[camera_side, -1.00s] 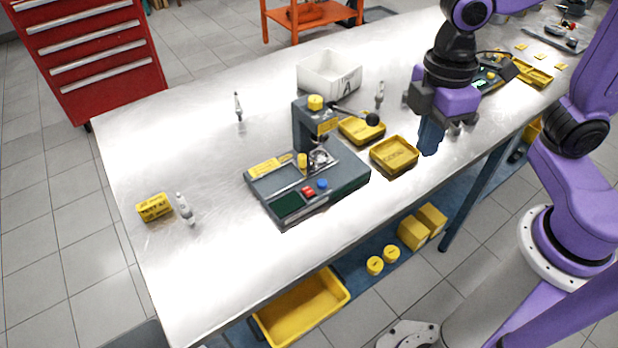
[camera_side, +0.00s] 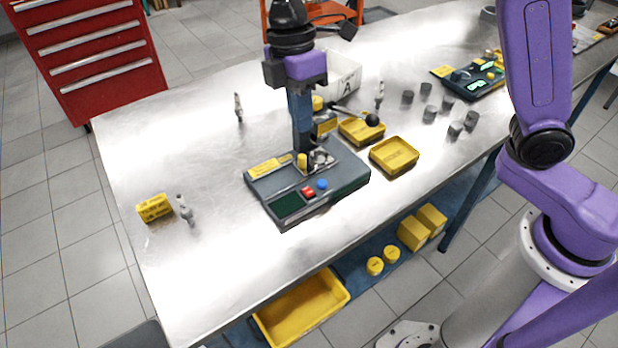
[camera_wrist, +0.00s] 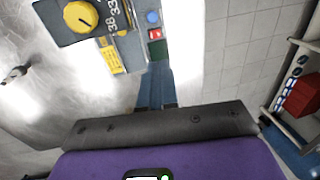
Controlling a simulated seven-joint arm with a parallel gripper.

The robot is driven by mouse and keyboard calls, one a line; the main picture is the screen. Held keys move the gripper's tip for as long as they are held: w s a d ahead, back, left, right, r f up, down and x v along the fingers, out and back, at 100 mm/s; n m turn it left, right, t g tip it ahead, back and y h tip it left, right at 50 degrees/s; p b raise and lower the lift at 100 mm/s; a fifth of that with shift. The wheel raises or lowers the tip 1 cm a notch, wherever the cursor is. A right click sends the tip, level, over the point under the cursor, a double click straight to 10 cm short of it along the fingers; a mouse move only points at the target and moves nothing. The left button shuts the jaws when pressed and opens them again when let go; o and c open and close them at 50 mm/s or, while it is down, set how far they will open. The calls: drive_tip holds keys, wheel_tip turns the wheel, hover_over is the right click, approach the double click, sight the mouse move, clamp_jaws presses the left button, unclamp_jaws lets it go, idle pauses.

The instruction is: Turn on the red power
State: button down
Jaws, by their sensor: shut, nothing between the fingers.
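The red power switch (camera_side: 308,192) sits on the front panel of the grey press machine (camera_side: 350,178). It lies between a blue button (camera_side: 322,183) and a dark green screen (camera_side: 287,205). In the wrist view the red switch (camera_wrist: 155,33) shows just beyond my fingertips, with the blue button (camera_wrist: 152,17) above it. My gripper (camera_side: 303,160) is shut and empty, pointing down over the machine, behind the switch in the side view. Its fingers (camera_wrist: 157,68) are close together in the wrist view. Contact with the machine cannot be told.
The machine's column with its yellow knob (camera_wrist: 81,16) and black-knobbed lever (camera_side: 372,119) stand close to my fingers. Two yellow trays (camera_side: 394,157) and a white bin (camera_side: 345,72) are nearby. Several grey cylinders (camera_side: 428,113) stand right.

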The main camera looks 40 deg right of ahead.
sight(311, 193)
drive_tip(key=shift+f, duration=0.1)
idle(0.3)
drive_tip(key=f, duration=0.4)
drive_tip(key=s+f, duration=0.1)
drive_tip(key=f, duration=0.4)
drive_tip(key=s+f, duration=0.1)
drive_tip(key=f, duration=0.3)
drive_tip(key=shift+s+f, duration=0.15)
drive_tip(key=shift+f, duration=0.2)
